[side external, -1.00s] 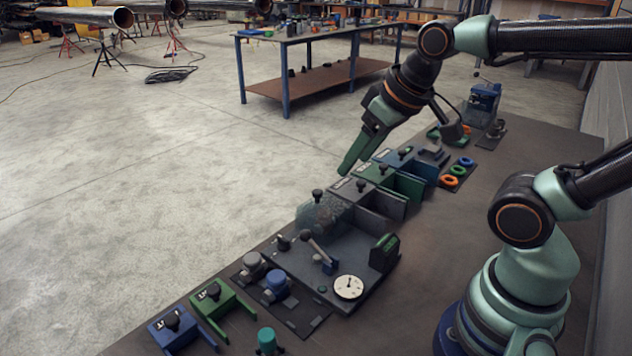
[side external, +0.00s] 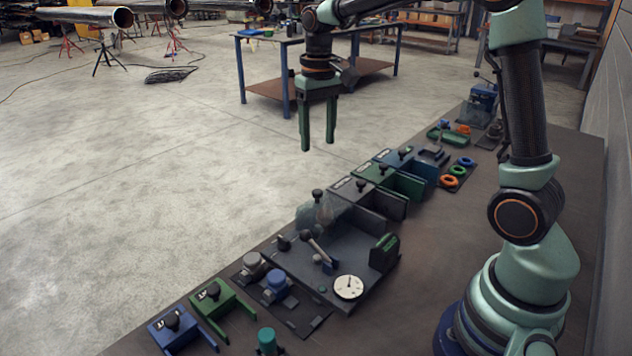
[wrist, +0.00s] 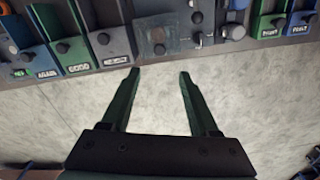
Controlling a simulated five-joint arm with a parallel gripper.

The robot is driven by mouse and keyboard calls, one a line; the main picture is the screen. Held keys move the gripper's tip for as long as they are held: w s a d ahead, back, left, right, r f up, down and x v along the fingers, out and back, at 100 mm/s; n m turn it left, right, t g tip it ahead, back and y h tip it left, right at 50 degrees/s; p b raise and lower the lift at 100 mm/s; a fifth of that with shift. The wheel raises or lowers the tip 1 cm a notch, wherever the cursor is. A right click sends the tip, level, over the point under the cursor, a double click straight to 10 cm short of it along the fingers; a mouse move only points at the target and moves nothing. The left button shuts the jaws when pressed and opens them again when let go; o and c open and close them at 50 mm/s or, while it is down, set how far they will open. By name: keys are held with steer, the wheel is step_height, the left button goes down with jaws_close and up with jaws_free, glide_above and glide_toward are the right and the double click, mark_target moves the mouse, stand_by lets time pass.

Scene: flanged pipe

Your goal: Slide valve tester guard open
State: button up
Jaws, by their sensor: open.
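The valve tester (side external: 345,248) is a grey plate on the bench with a dial, a lever and a green block. Its clear guard (side external: 329,213) stands at the far edge of the plate, with a black knob (side external: 317,195) on top. In the wrist view the guard (wrist: 178,42) shows at the top centre, with its knob (wrist: 159,49) on the near side. My gripper (side external: 319,145) is open and empty, fingers pointing down, in the air clear of the guard. In the wrist view its fingertips (wrist: 159,74) show over the floor, short of the bench edge.
Grey, green and blue bins (side external: 382,202) stand right beyond the guard. Coloured rings (side external: 458,171) sit farther back. Open floor lies left of the bench.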

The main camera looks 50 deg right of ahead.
mark_target(317, 191)
step_height(317, 191, down, 12)
steer(key=shift+w+f, duration=0.1)
steer(key=shift+f, duration=0.1)
stand_by(0.4)
jaws_close()
steer(key=shift+r, duration=0.1)
stand_by(1.3)
